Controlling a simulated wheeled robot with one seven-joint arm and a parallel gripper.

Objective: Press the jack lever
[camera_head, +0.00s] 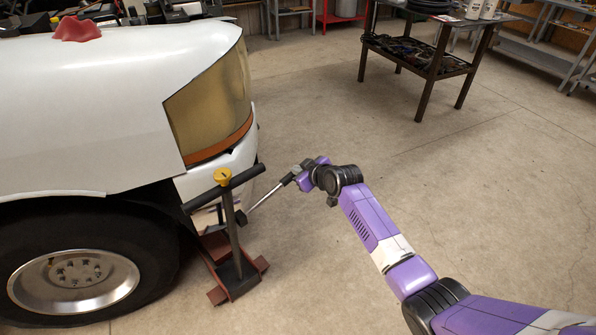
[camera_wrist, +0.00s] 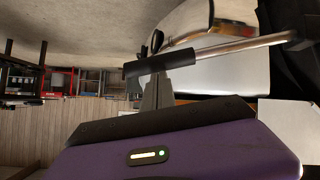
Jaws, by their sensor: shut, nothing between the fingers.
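The jack (camera_head: 238,267) stands on the floor by the vehicle's front corner, with a reddish base, a dark upright post and a black crossbar with a yellow knob on top. Its lever (camera_head: 268,196), a thin silver rod, slants up and right from the jack to my gripper (camera_head: 304,167). In the wrist view the lever's rod (camera_wrist: 245,46) ends in a black grip (camera_wrist: 182,60). My gripper (camera_wrist: 157,88) is shut and empty, its fingertips right at the grip. The fingertips overlap the grip in view; I cannot tell whether they touch it.
The white vehicle (camera_head: 100,110) with its wheel (camera_head: 75,280) fills the left, close to the jack. A dark workbench (camera_head: 440,62) stands at the back right, with shelves (camera_head: 530,50) beyond. The concrete floor around my arm is clear.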

